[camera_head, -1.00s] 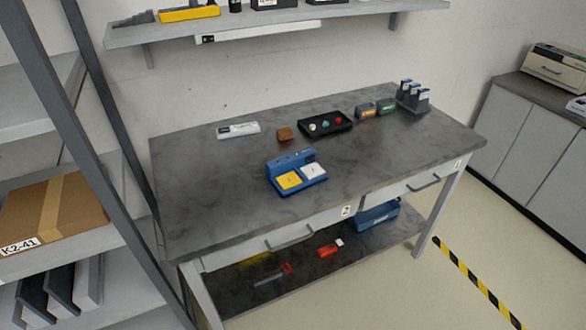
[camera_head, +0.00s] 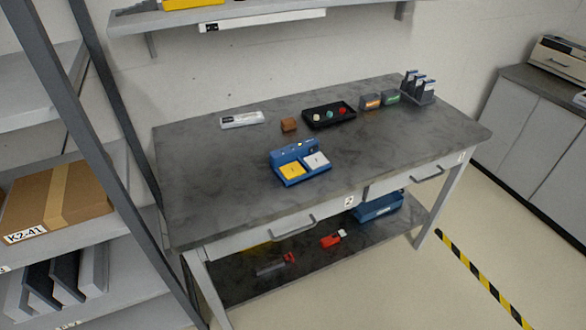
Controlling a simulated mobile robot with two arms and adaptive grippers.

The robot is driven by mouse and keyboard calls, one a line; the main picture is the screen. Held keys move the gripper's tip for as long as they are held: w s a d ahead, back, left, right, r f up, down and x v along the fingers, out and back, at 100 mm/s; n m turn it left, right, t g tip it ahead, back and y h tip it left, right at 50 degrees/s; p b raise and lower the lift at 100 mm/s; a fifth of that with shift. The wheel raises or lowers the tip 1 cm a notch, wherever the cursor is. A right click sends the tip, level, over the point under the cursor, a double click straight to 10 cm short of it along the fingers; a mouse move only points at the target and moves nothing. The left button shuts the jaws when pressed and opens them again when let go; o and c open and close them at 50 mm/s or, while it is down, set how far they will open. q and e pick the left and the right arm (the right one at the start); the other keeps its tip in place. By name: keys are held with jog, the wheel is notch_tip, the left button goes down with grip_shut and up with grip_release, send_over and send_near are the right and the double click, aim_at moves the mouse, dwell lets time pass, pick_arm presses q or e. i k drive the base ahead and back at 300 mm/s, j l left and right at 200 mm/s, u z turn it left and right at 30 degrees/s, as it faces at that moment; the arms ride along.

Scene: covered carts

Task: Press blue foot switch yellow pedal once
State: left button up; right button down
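The blue foot switch (camera_head: 299,162) sits on the grey workbench top, near the middle of its front half. Its yellow pedal (camera_head: 291,170) is on the left and a white pedal (camera_head: 316,160) is on the right. A raised blue block with small marks stands behind the pedals. Nothing touches the switch. Neither of my grippers shows in the head view.
The workbench (camera_head: 220,190) has free room left and right of the switch. A rack with a cardboard box (camera_head: 58,198) stands left.

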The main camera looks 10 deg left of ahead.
aim_at(291, 170)
jog(key=i+l, duration=0.9)
jog(key=i, duration=0.15)
jog(key=u, duration=1.15)
